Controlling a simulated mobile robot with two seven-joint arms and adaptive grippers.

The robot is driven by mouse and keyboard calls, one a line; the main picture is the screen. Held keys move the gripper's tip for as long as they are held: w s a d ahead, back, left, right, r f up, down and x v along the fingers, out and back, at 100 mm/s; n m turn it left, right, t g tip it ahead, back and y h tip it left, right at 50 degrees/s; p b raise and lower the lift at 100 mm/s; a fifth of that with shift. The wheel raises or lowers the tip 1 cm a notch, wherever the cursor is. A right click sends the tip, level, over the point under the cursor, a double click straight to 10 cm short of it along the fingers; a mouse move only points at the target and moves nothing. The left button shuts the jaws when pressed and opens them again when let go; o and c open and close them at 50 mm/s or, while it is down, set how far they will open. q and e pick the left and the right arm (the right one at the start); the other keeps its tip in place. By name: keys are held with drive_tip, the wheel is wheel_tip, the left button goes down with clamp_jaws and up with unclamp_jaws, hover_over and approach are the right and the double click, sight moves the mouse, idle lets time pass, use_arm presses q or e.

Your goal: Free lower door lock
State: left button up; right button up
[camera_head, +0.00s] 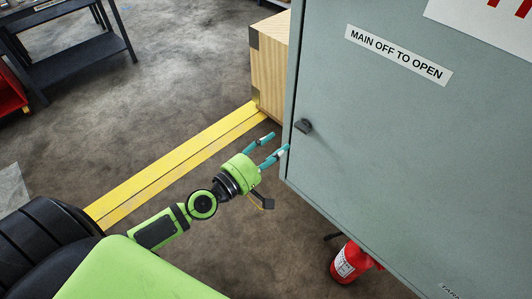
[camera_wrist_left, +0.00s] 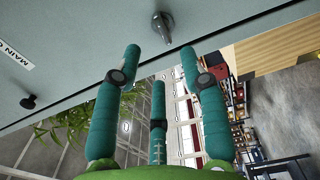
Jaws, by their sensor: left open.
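A grey-green cabinet door (camera_head: 400,150) fills the right of the head view. A dark lock knob (camera_head: 303,126) sits near its left edge. My left gripper (camera_head: 276,143) is open and empty beside that edge, its teal fingers pointing towards the cabinet. In the left wrist view, a dark turn knob (camera_wrist_left: 163,27) stands on the door just beyond the spread fingertips (camera_wrist_left: 158,68), with no contact visible. A second dark knob (camera_wrist_left: 28,102) is farther left on the same door. I cannot tell which of the two the head view shows. My right gripper is out of view.
A wooden crate (camera_head: 270,65) stands behind the cabinet's left edge. A yellow floor strip (camera_head: 170,170) runs from it. A red fire extinguisher (camera_head: 349,262) stands by the cabinet's lower edge. A black shelf (camera_head: 75,55) is at upper left. Open floor lies left of the cabinet.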

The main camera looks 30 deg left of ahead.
use_arm(q)
drive_tip(key=v, duration=0.2)
drive_tip(key=shift+s, duration=0.35)
drive_tip(key=s+a+f+m+g+y, duration=0.1)
drive_tip(key=s+a+f+m+g, duration=0.15)
drive_tip(key=f, duration=0.75)
drive_tip(key=s+a+f+m+g+y+b, duration=0.1)
drive_tip(key=s+a+f+m+g+y, duration=0.15)
drive_tip(key=f, duration=0.85)
drive_tip(key=s+a+f+m+g+y, duration=0.1)
drive_tip(key=s+f+m+g, duration=0.15)
drive_tip(key=f, duration=0.75)
drive_tip(key=s+d+f+m+g, duration=0.1)
drive_tip(key=s+f+m+g, duration=0.1)
drive_tip(key=s+f, duration=0.4)
drive_tip(key=s+d+f+m+g+y, duration=0.1)
drive_tip(key=s+f+m+g, duration=0.2)
drive_tip(key=s+f, duration=0.4)
drive_tip(key=s+d+f+m+g, duration=0.1)
drive_tip(key=s+f+m+g, duration=0.2)
drive_tip(key=s, duration=1.3)
wheel_tip(320, 180, down, 3)
drive_tip(key=shift+s+d+f+m+y+b, duration=0.15)
drive_tip(key=shift+d+m+y+b, duration=0.15)
drive_tip(key=shift+m, duration=0.35)
drive_tip(key=shift+g, duration=0.25)
